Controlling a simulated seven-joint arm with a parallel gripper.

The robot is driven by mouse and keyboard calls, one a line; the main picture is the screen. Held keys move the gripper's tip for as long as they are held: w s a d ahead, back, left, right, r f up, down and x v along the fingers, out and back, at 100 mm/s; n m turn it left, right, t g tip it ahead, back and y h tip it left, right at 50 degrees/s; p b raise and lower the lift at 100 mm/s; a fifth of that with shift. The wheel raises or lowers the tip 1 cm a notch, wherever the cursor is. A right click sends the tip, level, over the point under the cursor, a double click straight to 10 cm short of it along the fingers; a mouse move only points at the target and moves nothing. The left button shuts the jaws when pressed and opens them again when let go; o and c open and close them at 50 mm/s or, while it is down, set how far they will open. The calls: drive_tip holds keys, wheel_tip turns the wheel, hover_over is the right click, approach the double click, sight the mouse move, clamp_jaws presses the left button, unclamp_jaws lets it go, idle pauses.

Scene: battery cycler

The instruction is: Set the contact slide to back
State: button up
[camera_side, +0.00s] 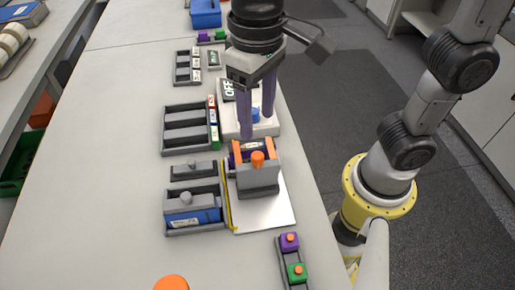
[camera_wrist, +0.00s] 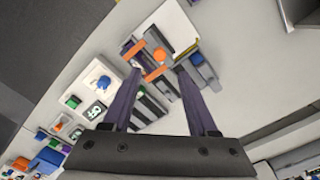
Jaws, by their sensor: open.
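The grey contact slide fixture (camera_side: 259,183) has an orange knob (camera_side: 257,158) on top and sits on a white plate (camera_side: 272,215) near the table's right edge. Orange end pieces and a purple-wrapped cell (camera_side: 238,154) show at its far side. In the wrist view, the orange knob (camera_wrist: 160,54) appears between my fingers. My gripper (camera_side: 257,124) is open and points down, with its purple fingers just beyond the fixture. No object shows between the fingertips in the side view. I cannot tell whether a finger touches the fixture; the slide's exact position is partly hidden.
A white box marked OFF with a blue button (camera_side: 256,115) stands just behind the fixture. Grey slotted trays (camera_side: 172,150) and a tray with a blue cell (camera_side: 191,217) lie to the left. A rack with purple and green blocks (camera_side: 283,256) is in front. The table's left side is clear.

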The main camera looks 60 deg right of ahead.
sight(258, 155)
wheel_tip(258, 155, down, 10)
drive_tip(key=shift+r, duration=0.25)
clamp_jaws()
idle(0.3)
idle(1.2)
